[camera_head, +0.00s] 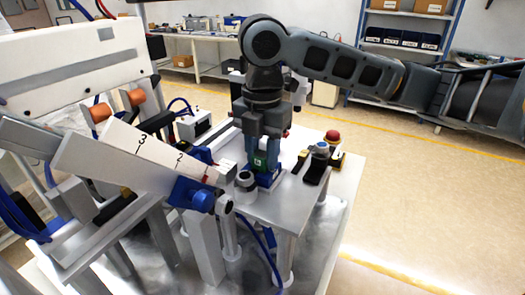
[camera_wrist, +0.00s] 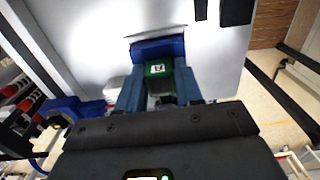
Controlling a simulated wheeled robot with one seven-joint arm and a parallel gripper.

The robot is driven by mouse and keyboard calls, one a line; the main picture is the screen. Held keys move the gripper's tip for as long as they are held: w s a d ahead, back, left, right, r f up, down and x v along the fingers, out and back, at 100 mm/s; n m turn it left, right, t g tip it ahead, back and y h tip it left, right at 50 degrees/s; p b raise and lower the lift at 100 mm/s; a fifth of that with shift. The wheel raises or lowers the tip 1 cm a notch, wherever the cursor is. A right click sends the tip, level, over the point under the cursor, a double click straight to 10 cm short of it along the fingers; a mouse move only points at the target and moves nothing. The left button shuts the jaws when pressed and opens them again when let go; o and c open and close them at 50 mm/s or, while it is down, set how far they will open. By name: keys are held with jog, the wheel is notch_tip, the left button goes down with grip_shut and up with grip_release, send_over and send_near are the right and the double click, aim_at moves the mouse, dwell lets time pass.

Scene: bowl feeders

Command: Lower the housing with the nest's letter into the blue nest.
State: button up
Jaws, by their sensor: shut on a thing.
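My gripper (camera_head: 264,153) points straight down over the small white table, its blue fingers shut on a green housing (camera_head: 261,161). In the wrist view the housing (camera_wrist: 158,76) sits between the two fingers (camera_wrist: 158,92) and has a white label on its face; the letter is too small to read. The blue nest (camera_head: 263,182) is on the table directly under the gripper. In the wrist view the nest (camera_wrist: 157,47) shows just beyond the housing. The housing's lower end is at or just above the nest; I cannot tell whether it is seated.
A grey cylindrical part (camera_head: 246,181) stands just left of the nest. A feeder track (camera_head: 140,150) marked with numbers slopes down from the left. A red button (camera_head: 333,136) and a black device (camera_head: 318,165) stand on the right. The table between is clear.

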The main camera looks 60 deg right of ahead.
jog(key=shift+f, duration=0.1)
jog(key=o, duration=1.1)
jog(key=shift+r, duration=3.9)
